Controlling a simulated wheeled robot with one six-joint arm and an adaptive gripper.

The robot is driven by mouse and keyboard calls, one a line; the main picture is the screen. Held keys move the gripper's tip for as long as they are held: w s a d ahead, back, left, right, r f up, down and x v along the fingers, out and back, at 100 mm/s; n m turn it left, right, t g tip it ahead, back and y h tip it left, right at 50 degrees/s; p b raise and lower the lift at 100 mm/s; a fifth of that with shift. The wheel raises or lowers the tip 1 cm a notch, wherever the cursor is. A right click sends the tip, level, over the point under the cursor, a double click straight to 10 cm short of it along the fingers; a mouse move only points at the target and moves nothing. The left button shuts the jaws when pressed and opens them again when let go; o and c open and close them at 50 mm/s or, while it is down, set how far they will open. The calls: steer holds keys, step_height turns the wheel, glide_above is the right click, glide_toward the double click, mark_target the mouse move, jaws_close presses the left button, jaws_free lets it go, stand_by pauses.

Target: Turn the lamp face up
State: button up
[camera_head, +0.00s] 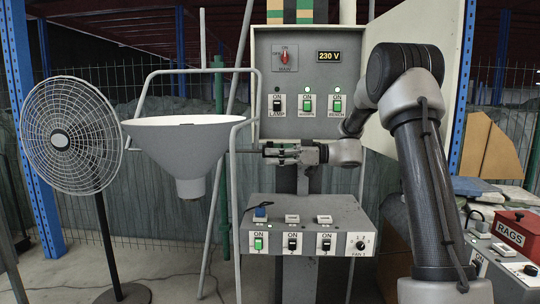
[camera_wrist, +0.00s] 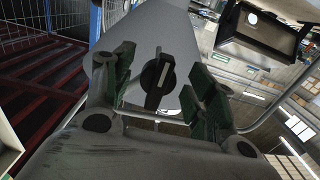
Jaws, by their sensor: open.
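The lamp (camera_head: 190,150) is a grey cone-shaped shade in a tubular yoke (camera_head: 238,165), left of centre in the head view. Its wide rim is at the top, with a pale strip showing inside, and its narrow neck points down. My gripper (camera_head: 270,152) points left at the yoke's right side. In the wrist view my gripper (camera_wrist: 158,78) is open, with one green-padded finger on each side of a black knob (camera_wrist: 157,76). A grey surface, apparently the shade (camera_wrist: 155,30), lies behind the knob. I cannot tell whether the fingers touch the knob.
A fan (camera_head: 70,135) stands at the far left. A switch cabinet (camera_head: 300,65) marked 230 V stands behind my gripper, and a switch box (camera_head: 300,240) sits below it. A red rags box (camera_head: 515,232) is at the right. Open floor shows at the lower left.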

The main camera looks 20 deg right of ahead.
steer(key=v, duration=1)
steer(key=shift+d, duration=0.35)
steer(key=shift+s, duration=0.1)
